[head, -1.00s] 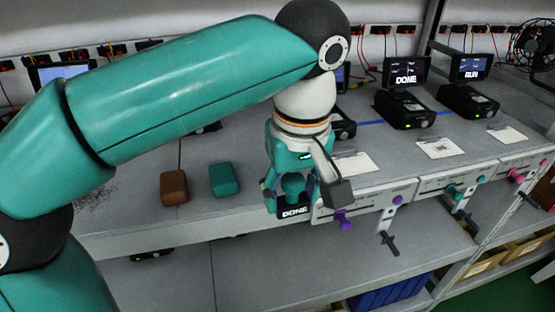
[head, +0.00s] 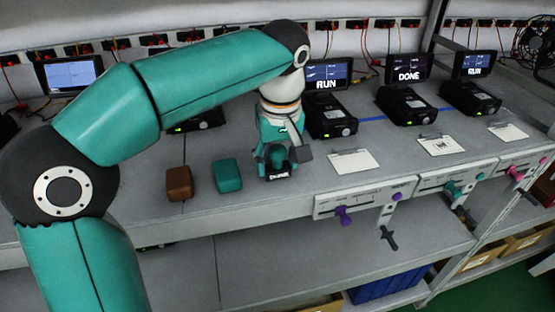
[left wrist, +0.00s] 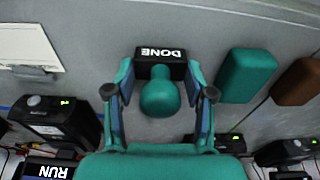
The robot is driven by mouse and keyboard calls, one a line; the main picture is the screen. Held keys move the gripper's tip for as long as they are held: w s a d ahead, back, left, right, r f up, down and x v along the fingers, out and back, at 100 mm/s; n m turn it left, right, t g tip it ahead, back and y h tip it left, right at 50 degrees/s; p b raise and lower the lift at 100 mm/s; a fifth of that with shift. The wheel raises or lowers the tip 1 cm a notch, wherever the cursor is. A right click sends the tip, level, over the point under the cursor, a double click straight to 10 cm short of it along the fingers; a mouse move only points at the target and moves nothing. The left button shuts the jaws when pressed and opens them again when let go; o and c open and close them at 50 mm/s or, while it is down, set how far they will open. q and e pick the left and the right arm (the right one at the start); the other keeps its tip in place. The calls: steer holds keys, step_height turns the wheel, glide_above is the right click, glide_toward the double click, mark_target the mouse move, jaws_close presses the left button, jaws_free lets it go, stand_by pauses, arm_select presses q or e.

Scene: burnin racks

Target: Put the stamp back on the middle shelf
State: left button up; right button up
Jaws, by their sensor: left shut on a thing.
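The stamp (head: 277,160) has a round teal knob and a black base marked DONE. My left gripper (head: 278,152) is shut on it, and the stamp is upright. In the left wrist view the stamp (left wrist: 160,97) sits between the two fingers, its label facing away from the palm. It is over the grey shelf (head: 240,203) near the front edge, right of a teal block (head: 227,176). I cannot tell whether its base touches the shelf. My right gripper is not in view.
A brown block (head: 179,183) lies left of the teal block. Black devices with screens (head: 408,104) stand behind. White cards (head: 354,161) lie to the right, above front panels with coloured knobs (head: 343,215).

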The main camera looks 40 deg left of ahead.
mark_target(278, 148)
arm_select(q)
steer(key=shift+f, duration=0.15)
steer(key=o, duration=0.9)
steer(key=shift+o, duration=0.2)
steer(key=shift+r, duration=0.2)
steer(key=r, duration=0.2)
steer(key=r+p, duration=0.1)
steer(key=r, duration=0.4)
steer(key=shift+s+d+r, duration=0.25)
steer(key=shift+d, duration=0.15)
steer(key=shift+f, duration=0.1)
